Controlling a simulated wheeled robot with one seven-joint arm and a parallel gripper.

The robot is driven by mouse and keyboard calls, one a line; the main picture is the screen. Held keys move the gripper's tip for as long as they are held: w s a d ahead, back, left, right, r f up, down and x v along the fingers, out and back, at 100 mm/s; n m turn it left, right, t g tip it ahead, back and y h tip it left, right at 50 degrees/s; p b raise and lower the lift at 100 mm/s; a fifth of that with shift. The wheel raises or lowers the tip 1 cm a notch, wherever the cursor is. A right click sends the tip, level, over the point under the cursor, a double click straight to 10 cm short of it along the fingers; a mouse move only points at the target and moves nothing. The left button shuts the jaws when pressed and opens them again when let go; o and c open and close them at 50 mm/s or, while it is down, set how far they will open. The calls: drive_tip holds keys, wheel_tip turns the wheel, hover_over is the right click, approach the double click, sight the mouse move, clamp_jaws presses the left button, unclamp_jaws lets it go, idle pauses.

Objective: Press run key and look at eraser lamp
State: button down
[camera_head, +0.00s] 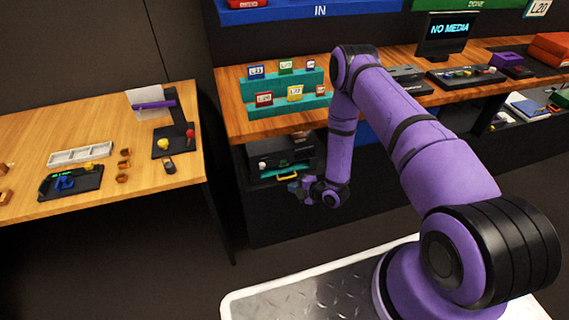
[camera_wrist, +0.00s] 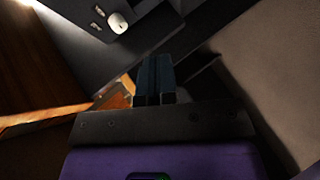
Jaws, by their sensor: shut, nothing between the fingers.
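My gripper (camera_head: 300,189) hangs low at the end of my bent arm, in front of the dark cabinet below the middle bench. In the wrist view its two dark fingers (camera_wrist: 155,78) are together with nothing between them. A black panel (camera_head: 70,182) with a blue part and small green lights lies on the left table, far left of my gripper. Another dark panel (camera_head: 466,75) with small coloured parts lies on the right of the bench, below a screen reading "NO MEDIA" (camera_head: 445,30). The run key and the eraser lamp are too small to tell apart.
A dark machine (camera_head: 283,157) with a yellow handle stands under the bench beside my gripper. A teal stepped rack (camera_head: 288,97) holds labelled cards. The left table (camera_head: 150,205) also bears a white tray (camera_head: 80,153) and a purple-armed stand. Floor shows between table and bench.

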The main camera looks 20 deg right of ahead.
drive_tip(key=shift+w, duration=0.15)
drive_tip(key=w, duration=0.8)
drive_tip(key=shift+w, duration=0.25)
drive_tip(key=shift+w, duration=0.2)
idle(2.0)
drive_tip(key=shift+w, duration=0.2)
drive_tip(key=shift+w, duration=0.55)
idle(1.0)
drive_tip(key=shift+s, duration=0.95)
drive_tip(key=shift+s, duration=2.5)
